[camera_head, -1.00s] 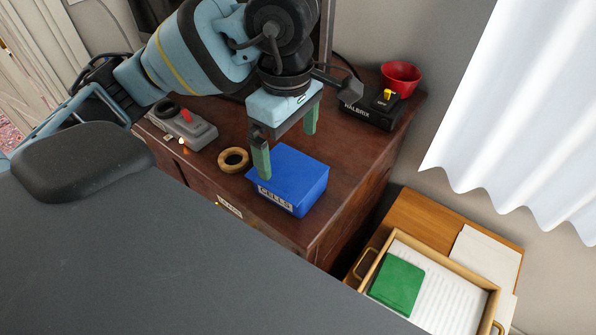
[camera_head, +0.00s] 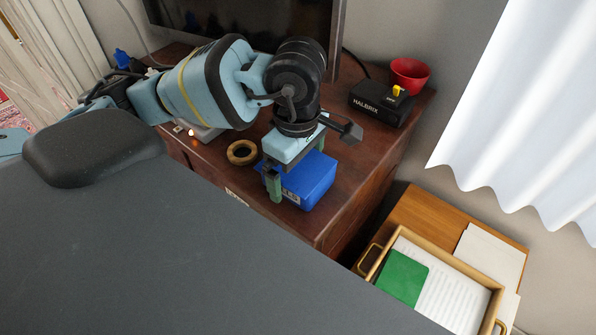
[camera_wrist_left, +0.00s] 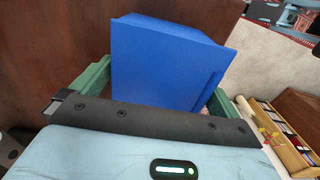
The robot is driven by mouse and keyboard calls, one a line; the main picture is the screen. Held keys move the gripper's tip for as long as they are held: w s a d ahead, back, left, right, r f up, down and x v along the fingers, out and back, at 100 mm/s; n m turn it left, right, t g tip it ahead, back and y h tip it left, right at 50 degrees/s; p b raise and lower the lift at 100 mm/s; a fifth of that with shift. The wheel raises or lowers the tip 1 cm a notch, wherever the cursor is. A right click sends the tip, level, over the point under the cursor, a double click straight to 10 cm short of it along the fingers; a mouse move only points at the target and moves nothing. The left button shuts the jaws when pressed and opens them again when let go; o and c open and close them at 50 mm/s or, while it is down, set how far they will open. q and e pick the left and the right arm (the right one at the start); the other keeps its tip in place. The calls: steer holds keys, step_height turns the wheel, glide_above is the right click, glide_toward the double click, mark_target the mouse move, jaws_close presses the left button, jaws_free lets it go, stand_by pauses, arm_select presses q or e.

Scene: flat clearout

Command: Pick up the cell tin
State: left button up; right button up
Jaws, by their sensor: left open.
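The cell tin (camera_head: 312,181) is a blue box with a pale label on its front, partly hidden by my gripper. It sits on the dark wooden cabinet top near the front edge. My left gripper (camera_head: 298,174) is lowered over it with its green fingers apart. One finger is in front of the tin and the other is at its far side. In the left wrist view the tin (camera_wrist_left: 165,62) stands between the two spread fingers (camera_wrist_left: 155,92). I cannot tell whether they touch it. My right gripper is not in view.
A wooden ring (camera_head: 242,152) lies left of the tin. A black HALBRIX box (camera_head: 378,104) and a red bowl (camera_head: 410,74) stand at the back right. A dark screen (camera_head: 240,25) stands behind. Lower right, a wooden tray (camera_head: 447,257) holds a green item (camera_head: 402,278) and paper.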

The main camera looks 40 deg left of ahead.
mark_target(302, 167)
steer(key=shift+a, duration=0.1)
arm_select(q)
steer(key=c, duration=1)
steer(key=shift+c, duration=0.2)
steer(key=shift+r, duration=0.1)
steer(key=shift+r, duration=0.45)
steer(key=r, duration=0.1)
steer(key=d+r, duration=0.1)
steer(key=shift+s+d+r, duration=0.1)
steer(key=shift+r, duration=0.2)
steer(key=s+d+r+b, duration=0.1)
steer(key=s+d, duration=0.2)
steer(key=d, duration=1.1)
steer(key=shift+s+d+r, duration=0.2)
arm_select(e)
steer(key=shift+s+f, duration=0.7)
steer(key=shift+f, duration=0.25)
